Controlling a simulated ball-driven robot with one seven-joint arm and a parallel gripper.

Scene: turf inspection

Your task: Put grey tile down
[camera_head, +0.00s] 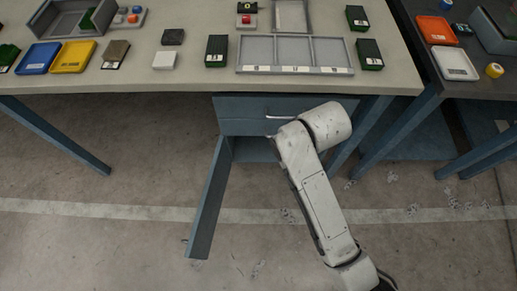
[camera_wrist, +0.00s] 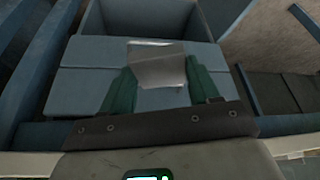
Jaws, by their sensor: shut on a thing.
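My gripper (camera_wrist: 158,88) shows in the wrist view, its two green fingers shut on a flat grey tile (camera_wrist: 157,66). The tile sits between the fingertips, held in front of blue-grey panels (camera_wrist: 85,52) and a box-like recess (camera_wrist: 145,20). I cannot tell whether the tile touches a surface. In the head view my arm reaches toward the blue cabinet (camera_head: 240,126) under the bench; my gripper and the tile are hidden there. The cabinet's door (camera_head: 207,205) stands open, and part of its inside (camera_head: 255,150) shows beside my arm.
The bench (camera_head: 120,78) above holds a three-compartment tray (camera_head: 295,70), blue (camera_head: 38,58) and yellow (camera_head: 74,56) trays, a white block (camera_head: 164,61) and dark green boxes (camera_head: 216,50). A second bench (camera_head: 460,88) stands at right. Floor (camera_head: 110,240) left of the door is clear.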

